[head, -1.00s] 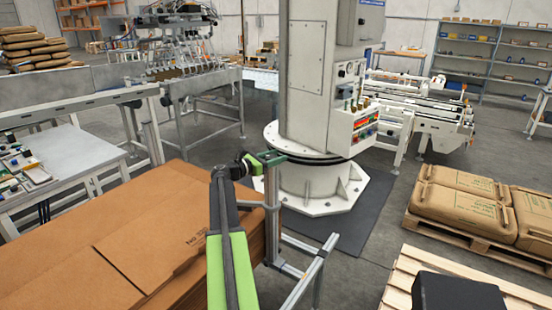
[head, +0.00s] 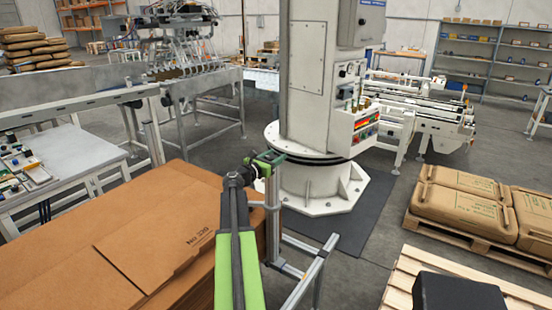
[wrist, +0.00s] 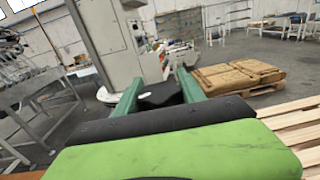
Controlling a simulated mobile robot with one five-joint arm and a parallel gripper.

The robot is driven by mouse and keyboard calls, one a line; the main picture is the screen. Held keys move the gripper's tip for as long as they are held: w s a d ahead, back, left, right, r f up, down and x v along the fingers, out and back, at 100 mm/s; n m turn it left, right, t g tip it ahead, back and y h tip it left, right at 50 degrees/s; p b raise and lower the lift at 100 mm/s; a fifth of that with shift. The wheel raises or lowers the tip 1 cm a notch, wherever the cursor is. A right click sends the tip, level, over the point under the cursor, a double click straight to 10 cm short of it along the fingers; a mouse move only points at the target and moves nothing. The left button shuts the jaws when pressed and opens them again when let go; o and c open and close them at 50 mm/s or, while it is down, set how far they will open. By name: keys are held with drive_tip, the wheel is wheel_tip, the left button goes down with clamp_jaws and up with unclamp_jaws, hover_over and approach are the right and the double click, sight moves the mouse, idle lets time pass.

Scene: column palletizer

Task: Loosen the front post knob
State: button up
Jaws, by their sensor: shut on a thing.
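The front post (head: 272,215) is an upright grey metal profile at the near right corner of the cardboard stack. My gripper (head: 268,158) is at the top of this post, with its green jaws reaching past it on the far side of my wrist. In the wrist view the two green jaws of my gripper (wrist: 158,88) stand on either side of a dark knob (wrist: 160,96), and they are shut on it. In the head view the knob is mostly hidden by my wrist and jaws, so its turn cannot be told.
A stack of flat brown cardboard (head: 100,235) lies left of the post. A white column (head: 312,90) on a round base stands behind. Pallets with brown sacks (head: 460,195) and a bare slatted pallet (head: 410,265) are at right.

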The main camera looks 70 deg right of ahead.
drive_tip(key=n+t, duration=0.1)
drive_tip(key=t, duration=0.1)
drive_tip(key=n+t, duration=0.1)
drive_tip(key=t, duration=0.1)
drive_tip(key=n+t, duration=0.1)
drive_tip(key=shift+w+n+t+h, duration=0.25)
drive_tip(key=shift+n+t+h, duration=0.15)
drive_tip(key=n+t, duration=0.1)
drive_tip(key=t, duration=0.1)
drive_tip(key=n+t+y, duration=0.1)
drive_tip(key=n+t, duration=0.1)
drive_tip(key=w+n+t, duration=0.1)
drive_tip(key=t, duration=0.1)
drive_tip(key=shift+d+n+t+y, duration=0.1)
drive_tip(key=shift+n+t+y, duration=0.2)
drive_tip(key=shift+t, duration=0.1)
drive_tip(key=n+t+y, duration=0.2)
drive_tip(key=t, duration=0.1)
drive_tip(key=n+t, duration=0.1)
drive_tip(key=shift+w+y, duration=0.3)
drive_tip(key=shift+y, duration=0.1)
drive_tip(key=shift+w+a+n+t+y, duration=0.15)
drive_tip(key=shift+a+n+t+y, duration=0.05)
drive_tip(key=shift+n+t+y, duration=0.45)
drive_tip(key=shift+w+a+n+t+y, duration=0.1)
drive_tip(key=shift+a+n+t+y, duration=0.05)
drive_tip(key=shift+n+t+y, duration=0.5)
drive_tip(key=shift+a+t, duration=0.1)
drive_tip(key=shift+t, duration=0.2)
